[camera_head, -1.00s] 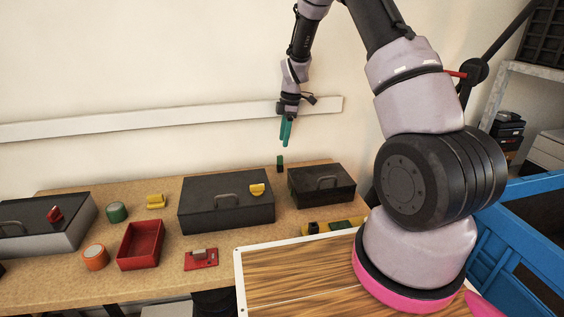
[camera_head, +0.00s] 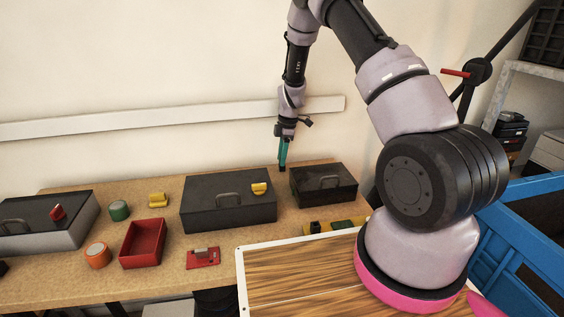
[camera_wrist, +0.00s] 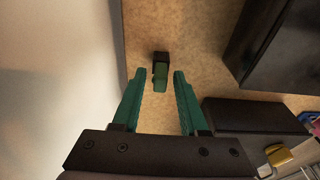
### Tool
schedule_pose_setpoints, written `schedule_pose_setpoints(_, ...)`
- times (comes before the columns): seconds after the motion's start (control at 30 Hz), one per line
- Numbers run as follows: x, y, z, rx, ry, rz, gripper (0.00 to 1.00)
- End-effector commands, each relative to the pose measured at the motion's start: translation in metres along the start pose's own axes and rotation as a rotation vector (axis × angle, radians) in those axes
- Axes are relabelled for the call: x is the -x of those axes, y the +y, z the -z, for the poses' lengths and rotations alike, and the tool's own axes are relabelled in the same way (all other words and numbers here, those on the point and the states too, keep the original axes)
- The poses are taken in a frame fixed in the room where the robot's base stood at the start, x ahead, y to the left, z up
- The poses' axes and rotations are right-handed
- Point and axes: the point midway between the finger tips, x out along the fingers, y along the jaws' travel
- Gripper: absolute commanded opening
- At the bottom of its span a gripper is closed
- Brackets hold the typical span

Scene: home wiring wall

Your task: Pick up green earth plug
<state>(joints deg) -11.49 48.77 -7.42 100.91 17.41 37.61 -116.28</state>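The green earth plug (camera_wrist: 160,76) has a green body and a black end, and stands on the wooden bench near the wall. In the wrist view it lies just beyond and between the two green fingertips of my gripper (camera_wrist: 158,76). The fingers are spread apart and nothing is held between them. In the head view my gripper (camera_head: 283,165) points down just above the bench, in the gap behind the two dark toolboxes. The plug is mostly hidden by the fingers there.
A large dark toolbox (camera_head: 225,212) and a smaller one (camera_head: 325,192) stand in front of my gripper. A yellow plug (camera_head: 259,189) sits on the large box. A red bin (camera_head: 142,245), tape rolls and a red part lie to the left. The wall is close behind.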

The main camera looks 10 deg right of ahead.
Motion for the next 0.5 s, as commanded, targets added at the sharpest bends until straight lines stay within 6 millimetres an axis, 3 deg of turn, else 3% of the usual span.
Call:
schedule_pose_setpoints(0.03, 0.0001, 0.0000, -0.0001, 0.000, 0.000, 0.000, 0.19)
schedule_pose_setpoints(0.1, 0.0002, -0.0001, -0.0001, 0.000, 0.000, 0.000, 0.00)
schedule_pose_setpoints(0.5, 0.0080, 0.0004, 0.0011, 0.000, 0.001, -0.001, 0.00)
